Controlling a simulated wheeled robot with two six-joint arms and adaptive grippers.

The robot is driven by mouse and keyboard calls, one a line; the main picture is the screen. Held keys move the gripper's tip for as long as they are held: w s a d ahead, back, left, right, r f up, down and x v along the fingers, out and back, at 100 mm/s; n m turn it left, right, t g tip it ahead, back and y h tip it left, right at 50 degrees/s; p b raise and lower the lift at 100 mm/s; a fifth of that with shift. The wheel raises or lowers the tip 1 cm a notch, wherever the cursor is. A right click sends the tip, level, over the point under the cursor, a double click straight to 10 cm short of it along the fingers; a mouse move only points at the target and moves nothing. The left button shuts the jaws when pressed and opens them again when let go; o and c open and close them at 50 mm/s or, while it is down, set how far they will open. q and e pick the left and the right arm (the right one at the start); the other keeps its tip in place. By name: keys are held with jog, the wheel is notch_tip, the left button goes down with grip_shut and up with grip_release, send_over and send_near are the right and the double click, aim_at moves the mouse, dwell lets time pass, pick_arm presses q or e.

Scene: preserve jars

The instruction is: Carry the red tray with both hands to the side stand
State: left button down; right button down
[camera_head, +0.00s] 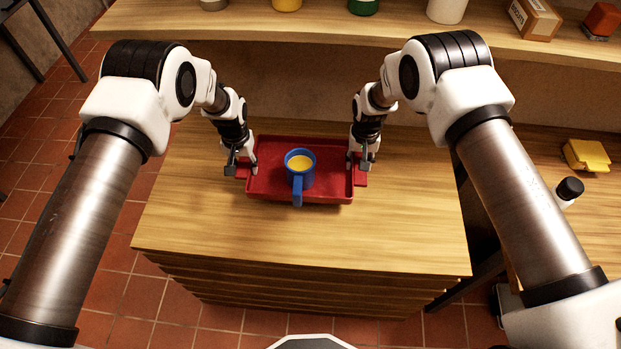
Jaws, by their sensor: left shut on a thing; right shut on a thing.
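The red tray (325,191) is a shallow rectangle with raised rims and a handle on each short side. It is over the wooden top in front of me; I cannot tell whether it touches the wood. A blue mug (298,180) with yellow contents stands upright in it, its handle toward me. My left gripper (240,170) is shut on the tray's left handle. My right gripper (361,171) is shut on its right handle. The fingers partly hide both handles.
A raised shelf (240,22) runs along the back with jars, a box (534,18) and a red block (602,20). At right, a lower wooden surface holds a yellow object (586,155) and a black-capped white bottle (568,191). The wood (300,238) in front of the tray is clear.

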pick_arm(q)
jog(key=shift+w+d, duration=0.15)
jog(key=shift+d, duration=0.2)
pick_arm(e)
jog(key=shift+s+d, duration=0.1)
jog(key=shift+d, duration=0.4)
pick_arm(q)
jog(key=shift+a, duration=0.1)
jog(key=shift+f, duration=0.1)
